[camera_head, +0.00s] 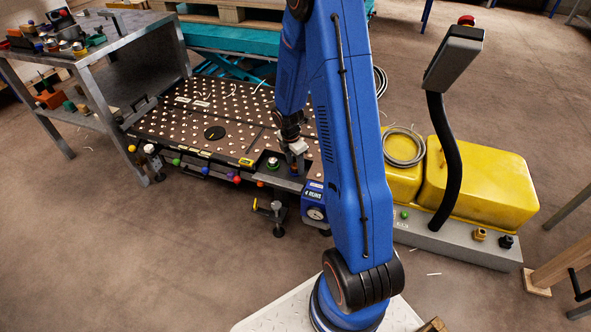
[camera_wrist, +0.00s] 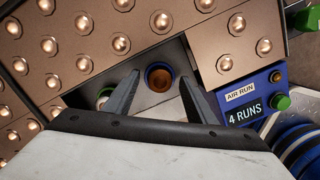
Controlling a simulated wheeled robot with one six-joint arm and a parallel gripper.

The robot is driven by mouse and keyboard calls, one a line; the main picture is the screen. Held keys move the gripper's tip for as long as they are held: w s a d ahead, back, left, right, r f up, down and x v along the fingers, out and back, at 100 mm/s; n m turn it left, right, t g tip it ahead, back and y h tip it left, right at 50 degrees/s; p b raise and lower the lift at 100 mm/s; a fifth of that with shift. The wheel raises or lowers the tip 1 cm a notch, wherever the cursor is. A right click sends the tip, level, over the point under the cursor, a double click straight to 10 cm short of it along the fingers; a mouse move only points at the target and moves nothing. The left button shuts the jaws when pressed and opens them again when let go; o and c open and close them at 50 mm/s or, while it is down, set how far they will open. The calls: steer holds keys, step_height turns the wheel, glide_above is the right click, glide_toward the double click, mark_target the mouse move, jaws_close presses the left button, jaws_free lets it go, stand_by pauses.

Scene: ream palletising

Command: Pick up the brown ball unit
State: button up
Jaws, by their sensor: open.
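The brown ball unit (camera_wrist: 160,77) is a round brown piece in a dark blue ring, set in a grey strip at the ball table's edge. In the wrist view it shows between the two fingertips of my open gripper (camera_wrist: 158,80), with a gap on each side. I cannot tell how far above it the fingers are. In the head view my gripper (camera_head: 296,150) points down at the table's front edge, right of a green-topped unit (camera_head: 272,163). In the wrist view the left finger partly hides a green unit (camera_wrist: 104,94).
The ball table (camera_head: 205,118) has rows of shiny balls. A blue box (camera_head: 314,205) with a gauge and a "4 RUNS" display hangs at its front right. A yellow machine (camera_head: 480,185) stands at right. A grey workbench (camera_head: 125,45) with many small parts is at left.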

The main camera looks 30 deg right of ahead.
steer(key=c, duration=1.2)
steer(key=shift+r, duration=0.1)
